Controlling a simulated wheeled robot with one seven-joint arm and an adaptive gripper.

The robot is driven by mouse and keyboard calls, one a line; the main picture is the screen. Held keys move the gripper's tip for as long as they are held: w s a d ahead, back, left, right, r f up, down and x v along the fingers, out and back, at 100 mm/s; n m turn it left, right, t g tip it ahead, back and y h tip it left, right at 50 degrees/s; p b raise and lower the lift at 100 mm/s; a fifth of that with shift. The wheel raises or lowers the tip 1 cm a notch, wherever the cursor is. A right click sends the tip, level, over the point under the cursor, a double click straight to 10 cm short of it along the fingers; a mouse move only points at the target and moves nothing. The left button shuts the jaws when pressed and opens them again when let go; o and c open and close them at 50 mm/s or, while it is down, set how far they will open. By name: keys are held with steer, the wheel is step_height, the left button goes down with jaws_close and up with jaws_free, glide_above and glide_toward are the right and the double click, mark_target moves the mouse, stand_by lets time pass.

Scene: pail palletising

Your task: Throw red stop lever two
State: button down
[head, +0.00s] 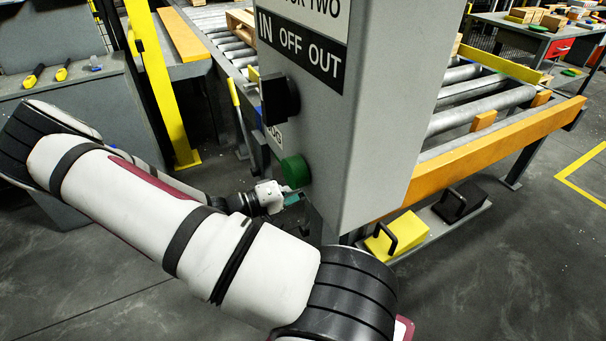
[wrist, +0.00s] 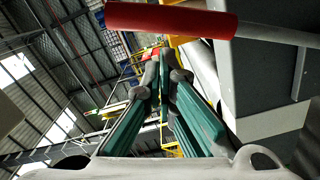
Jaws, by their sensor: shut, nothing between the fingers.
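The red lever (wrist: 170,20) shows in the wrist view as a red grip on a grey rod, across the top of the picture. The rod runs right to a grey housing. The lever does not show in the head view. My gripper (wrist: 163,62) is shut and empty, its teal fingers together. The fingertips appear just below the red grip in the picture; I cannot tell whether they touch it. In the head view my gripper (head: 292,199) is beside the grey control post (head: 370,120), just below its green button (head: 295,171), and partly hidden.
The post carries a black selector knob (head: 280,98) under an IN OFF OUT label (head: 300,48). A roller conveyor (head: 480,97) with an orange rail runs behind it. A yellow block with a black handle (head: 383,242) lies by the post's foot. Floor at right is clear.

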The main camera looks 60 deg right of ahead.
steer(key=w+a+r+p, duration=0.1)
steer(key=w+a, duration=0.6)
steer(key=w, duration=0.1)
steer(key=shift+a+r, duration=0.15)
stand_by(0.3)
